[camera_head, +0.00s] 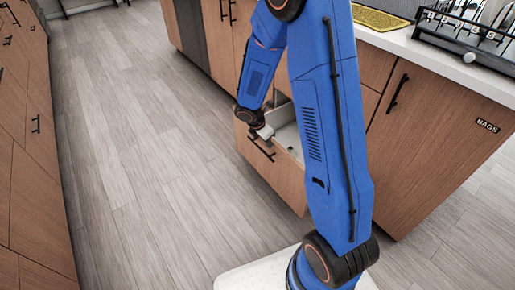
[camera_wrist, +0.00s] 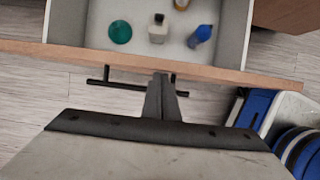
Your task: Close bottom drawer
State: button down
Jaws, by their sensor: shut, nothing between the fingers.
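The bottom drawer (camera_head: 268,170) of the wooden island is pulled out, with its front facing the floor aisle. Its black bar handle (camera_head: 261,149) is on the front, and the handle also shows in the wrist view (camera_wrist: 98,81). My gripper (camera_wrist: 161,80) is shut and empty. It is at the handle, just outside the drawer front, and covers the middle of the bar; I cannot tell whether it touches. In the head view my gripper (camera_head: 264,132) is by the drawer's upper front edge. My arm hides part of the drawer.
Inside the drawer lie a green round item (camera_wrist: 120,32), a pale bottle with a dark cap (camera_wrist: 158,30) and a blue bottle (camera_wrist: 200,36). Other cabinets (camera_head: 30,130) line the left. The floor (camera_head: 140,150) between is clear. A dish rack (camera_head: 470,35) stands on the counter.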

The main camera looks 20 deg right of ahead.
jog(key=w+d, duration=0.3)
jog(key=d, duration=0.8)
jog(key=w+d, duration=0.3)
jog(key=d, duration=0.9)
jog(key=shift+w+d, duration=0.1)
